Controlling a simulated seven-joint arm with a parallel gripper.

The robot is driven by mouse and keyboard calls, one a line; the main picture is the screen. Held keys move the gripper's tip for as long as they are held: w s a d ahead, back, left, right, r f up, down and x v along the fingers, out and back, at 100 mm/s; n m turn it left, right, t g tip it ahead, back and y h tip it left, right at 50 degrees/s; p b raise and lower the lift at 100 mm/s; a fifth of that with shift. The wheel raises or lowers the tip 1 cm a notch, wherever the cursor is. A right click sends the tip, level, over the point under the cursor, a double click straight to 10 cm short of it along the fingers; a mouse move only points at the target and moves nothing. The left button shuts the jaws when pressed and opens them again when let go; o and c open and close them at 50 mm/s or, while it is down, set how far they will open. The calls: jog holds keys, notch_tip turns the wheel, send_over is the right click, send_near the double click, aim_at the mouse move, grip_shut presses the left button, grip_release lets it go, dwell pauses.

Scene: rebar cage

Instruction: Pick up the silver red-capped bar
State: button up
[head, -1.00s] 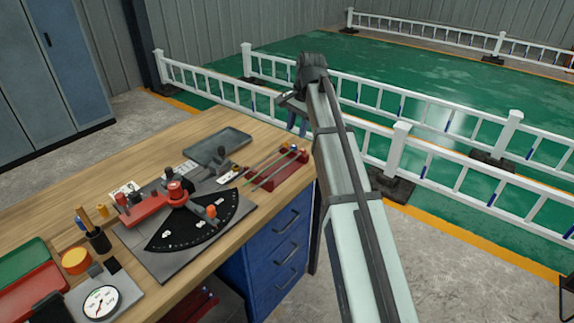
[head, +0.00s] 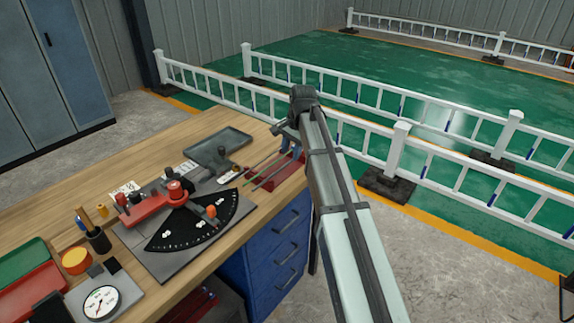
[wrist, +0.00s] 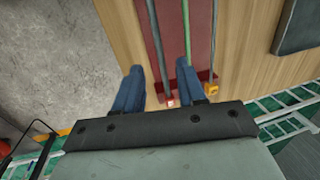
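The silver bar with the red cap shows in the wrist view (wrist: 158,45) as the leftmost of three bars, its small red cap near the palm. In the head view the silver bar (head: 273,175) is the front one, lying by the bench's right edge; its capped end is hidden behind my gripper. My gripper (wrist: 159,67) is open, with its two blue fingers apart and the silver bar showing between them. It also shows in the head view (head: 293,138), over the capped ends of the bars. I cannot tell how far the fingertips are above the bar.
A green bar (wrist: 187,30) lies close beside the right finger. Another grey bar (wrist: 214,40) with an orange cap is farther right. The bars lie over a red tray (head: 290,177). A dark angle plate (head: 190,228) and a grey tray (head: 217,146) are nearby on the bench (head: 60,205).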

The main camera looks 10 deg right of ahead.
aim_at(288, 163)
jog(key=shift+w+a+f, duration=0.15)
jog(key=shift+f, duration=0.8)
jog(key=shift+w+a+f, duration=0.1)
jog(key=shift+a+f, duration=0.05)
jog(key=shift+f, duration=0.8)
jog(key=shift+c, duration=0.4)
grip_shut()
